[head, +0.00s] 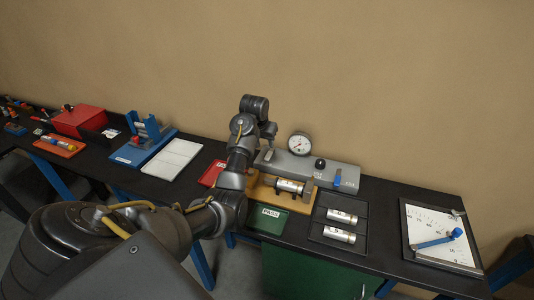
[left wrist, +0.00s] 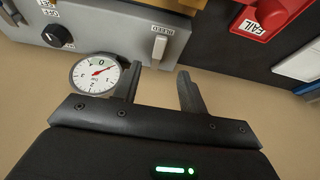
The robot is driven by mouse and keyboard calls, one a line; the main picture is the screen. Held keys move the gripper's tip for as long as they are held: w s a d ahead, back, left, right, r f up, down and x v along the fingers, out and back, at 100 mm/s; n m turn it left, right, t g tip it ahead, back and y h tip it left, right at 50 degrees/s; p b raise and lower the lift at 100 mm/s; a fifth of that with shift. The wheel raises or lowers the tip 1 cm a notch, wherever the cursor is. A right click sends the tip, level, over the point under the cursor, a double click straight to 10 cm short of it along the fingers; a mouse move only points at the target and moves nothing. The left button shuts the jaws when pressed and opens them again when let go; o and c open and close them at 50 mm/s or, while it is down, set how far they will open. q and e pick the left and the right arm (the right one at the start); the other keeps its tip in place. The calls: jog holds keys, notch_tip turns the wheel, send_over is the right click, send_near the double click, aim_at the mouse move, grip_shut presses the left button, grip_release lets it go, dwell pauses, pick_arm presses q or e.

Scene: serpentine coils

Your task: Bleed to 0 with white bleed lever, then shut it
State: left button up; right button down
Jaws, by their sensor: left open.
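The white bleed lever (left wrist: 159,46) sits on the grey test panel (left wrist: 205,14) beside a BLEED label in the left wrist view. My left gripper (left wrist: 159,72) is open, its two fingers pointing at the lever from either side, with a small gap in the picture. The round gauge (left wrist: 95,74) has a red needle pointing up and right near the 0 mark; the exact reading is unclear. It also shows in the head view (head: 299,143). My right gripper is not in view.
In front are a fixture holding a metal cylinder (head: 289,186), a green PASS tray (head: 267,218), a red FAIL bin (left wrist: 267,16) and a black tray (head: 360,230) of cylinders.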

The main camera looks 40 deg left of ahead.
aim_at(268, 156)
pick_arm(q)
jog(key=x, duration=0.8)
jog(key=shift+w+a+f, duration=0.1)
jog(key=shift+w+f, duration=0.05)
jog(key=shift+f, duration=0.2)
jog(key=shift+w+f, duration=0.15)
jog(key=shift+f, duration=0.25)
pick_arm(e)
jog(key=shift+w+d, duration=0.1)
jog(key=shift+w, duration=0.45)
pick_arm(q)
grip_shut()
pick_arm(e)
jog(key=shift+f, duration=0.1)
